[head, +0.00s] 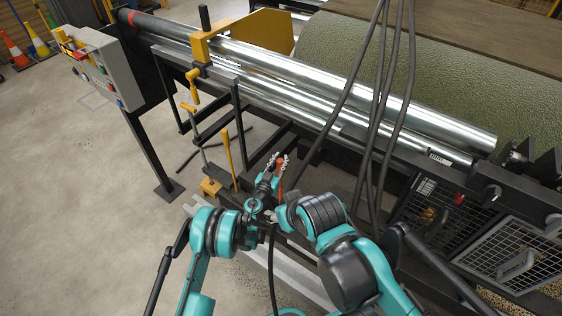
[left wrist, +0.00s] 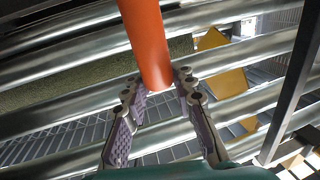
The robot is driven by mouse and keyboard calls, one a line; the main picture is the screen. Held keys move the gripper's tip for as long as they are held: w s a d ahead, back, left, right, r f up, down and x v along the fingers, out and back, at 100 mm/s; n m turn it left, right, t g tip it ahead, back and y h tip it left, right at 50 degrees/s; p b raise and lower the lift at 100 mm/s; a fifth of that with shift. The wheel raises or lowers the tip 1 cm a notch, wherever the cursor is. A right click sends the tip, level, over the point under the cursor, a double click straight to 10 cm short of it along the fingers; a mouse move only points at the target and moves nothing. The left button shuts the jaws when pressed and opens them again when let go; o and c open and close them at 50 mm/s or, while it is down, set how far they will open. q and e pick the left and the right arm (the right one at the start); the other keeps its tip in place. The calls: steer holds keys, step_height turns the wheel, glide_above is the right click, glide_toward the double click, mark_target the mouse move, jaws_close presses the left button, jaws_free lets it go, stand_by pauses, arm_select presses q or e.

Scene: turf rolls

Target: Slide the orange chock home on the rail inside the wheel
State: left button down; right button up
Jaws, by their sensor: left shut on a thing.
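My left gripper (head: 278,162) is in the middle of the head view, in front of the dark machine frame. It is shut on an orange bar-shaped piece (head: 281,171). In the left wrist view, this orange piece (left wrist: 147,45) stands out from between the fingertips toward the top edge. I cannot tell whether it is the chock itself or a handle on it. A yellow-orange block (head: 210,187) with an upright yellow handle is left of the gripper, low by the frame. No wheel can be made out. My right arm bends in from the right; its gripper cannot be made out.
Long shiny rollers (head: 340,92) and a green turf roll (head: 440,85) lie behind the gripper. Black cables (head: 376,110) hang at its right. A control box (head: 96,67) stands left. Pale grey beams (head: 290,272) lie below my arms.

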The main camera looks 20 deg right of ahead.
arm_select(q)
steer(key=shift+w+a, duration=0.1)
steer(key=shift+w, duration=0.05)
steer(key=c, duration=1.2)
jaws_free()
steer(key=shift+r, duration=0.1)
steer(key=shift+o, duration=0.2)
step_height(320, 180, up, 10)
